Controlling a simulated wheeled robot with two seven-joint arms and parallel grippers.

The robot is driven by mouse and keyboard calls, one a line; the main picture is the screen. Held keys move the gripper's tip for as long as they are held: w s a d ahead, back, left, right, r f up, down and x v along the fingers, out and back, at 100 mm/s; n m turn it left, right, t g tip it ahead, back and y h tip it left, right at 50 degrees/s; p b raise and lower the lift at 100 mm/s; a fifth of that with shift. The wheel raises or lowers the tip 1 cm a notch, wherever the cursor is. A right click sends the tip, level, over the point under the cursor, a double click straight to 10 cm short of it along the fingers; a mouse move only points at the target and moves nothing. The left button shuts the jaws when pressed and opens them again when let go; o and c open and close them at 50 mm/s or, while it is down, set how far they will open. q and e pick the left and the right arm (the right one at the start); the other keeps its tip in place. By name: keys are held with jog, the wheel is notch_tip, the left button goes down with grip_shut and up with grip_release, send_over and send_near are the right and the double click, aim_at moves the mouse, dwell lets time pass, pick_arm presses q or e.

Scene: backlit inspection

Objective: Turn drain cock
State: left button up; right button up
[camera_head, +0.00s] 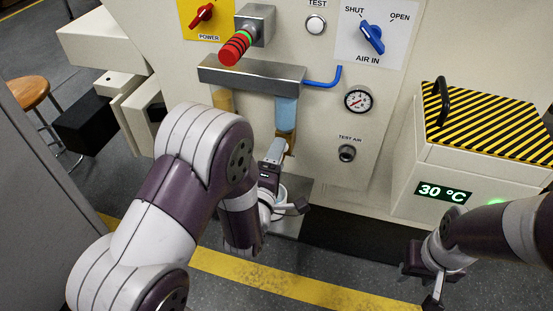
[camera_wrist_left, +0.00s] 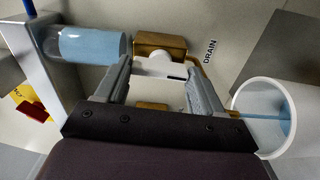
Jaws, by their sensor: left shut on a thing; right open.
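The brass drain cock (camera_wrist_left: 160,42) with its white handle (camera_wrist_left: 160,67) is in the left wrist view, beside the DRAIN lettering. My left gripper (camera_wrist_left: 163,72) is shut on the handle, one finger on each side. The head view shows this gripper (camera_head: 282,152) below the clear bowl of blue liquid (camera_head: 286,113); the arm and hand hide most of the cock there. A white cup (camera_wrist_left: 268,92) is at the outlet side, with a thin blue streak inside its mouth. My right gripper (camera_head: 424,286) is open and empty at lower right, away from the panel.
The blue AIR IN knob (camera_head: 371,37) and a gauge (camera_head: 358,99) are to the right. A striped-lid box (camera_head: 480,185) reading 30 °C stands near my right arm.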

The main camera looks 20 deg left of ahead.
pick_arm(q)
jog(key=shift+n, duration=0.4)
jog(key=o, duration=1)
jog(key=shift+o, duration=0.2)
jog(key=shift+f, duration=0.1)
pick_arm(e)
jog(key=shift+s+f, duration=0.1)
